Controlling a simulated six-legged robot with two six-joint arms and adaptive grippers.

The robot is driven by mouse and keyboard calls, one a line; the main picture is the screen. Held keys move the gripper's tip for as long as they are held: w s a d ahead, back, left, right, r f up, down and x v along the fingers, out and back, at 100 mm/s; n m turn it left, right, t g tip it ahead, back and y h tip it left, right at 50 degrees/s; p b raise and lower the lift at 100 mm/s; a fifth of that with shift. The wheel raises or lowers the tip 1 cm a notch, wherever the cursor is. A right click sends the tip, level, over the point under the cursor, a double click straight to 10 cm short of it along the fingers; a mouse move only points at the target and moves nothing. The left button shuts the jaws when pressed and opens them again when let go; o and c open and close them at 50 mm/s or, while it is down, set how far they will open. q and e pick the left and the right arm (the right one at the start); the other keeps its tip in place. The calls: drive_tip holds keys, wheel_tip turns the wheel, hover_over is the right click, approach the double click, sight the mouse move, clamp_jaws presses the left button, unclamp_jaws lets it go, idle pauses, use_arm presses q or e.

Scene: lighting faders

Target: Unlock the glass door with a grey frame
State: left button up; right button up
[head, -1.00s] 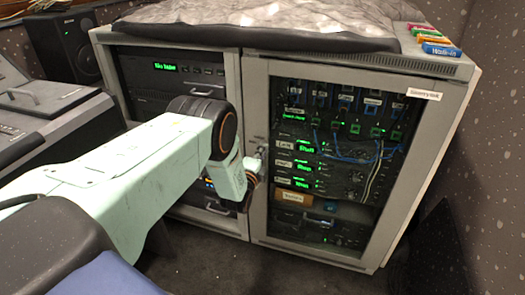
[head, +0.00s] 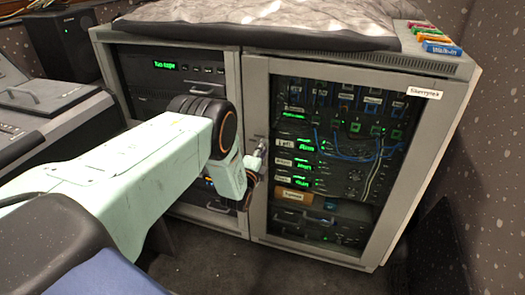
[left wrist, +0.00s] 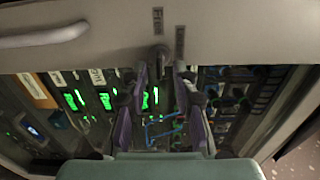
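The glass door with a grey frame (head: 258,88) is closed on the right rack cabinet. Its small lock (left wrist: 160,52) sits on the left upright of the frame. In the left wrist view the lock piece lies near and between the fingertips of my left gripper (left wrist: 162,75). The fingers are apart, with a gap on each side of the lock piece, so I see no firm hold. In the head view my left gripper (head: 253,165) is at the lock, partly hidden by my own wrist. My right gripper is in neither view.
A pale bar handle (left wrist: 42,36) is on the frame in the left wrist view. The left rack cabinet (head: 165,45) stands beside the door, and a mixing desk (head: 50,105) is at the left. Coloured labelled blocks (head: 435,40) lie on top. Floor in front is clear.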

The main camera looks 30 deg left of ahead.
use_arm(q)
drive_tip(key=v, duration=1.2)
idle(0.6)
drive_tip(key=s+d+f+n+g+h, duration=0.2)
drive_tip(key=s+d+f+n+g, duration=0.1)
drive_tip(key=s+f+n+g, duration=0.35)
drive_tip(key=s+d+f+n+g+h, duration=0.1)
drive_tip(key=s+d+f+n+g, duration=0.3)
drive_tip(key=s+f, duration=0.4)
drive_tip(key=s+d+r+n+g+p, duration=0.1)
drive_tip(key=s+d+r+n+g, duration=0.1)
drive_tip(key=s, duration=0.9)
drive_tip(key=s+d+r+n+g+h, duration=0.1)
drive_tip(key=s+d+r+n+g, duration=0.2)
drive_tip(key=s, duration=0.9)
drive_tip(key=shift+d+r+g+p, duration=0.4)
drive_tip(key=shift+d+g, duration=0.55)
drive_tip(key=shift+d, duration=0.3)
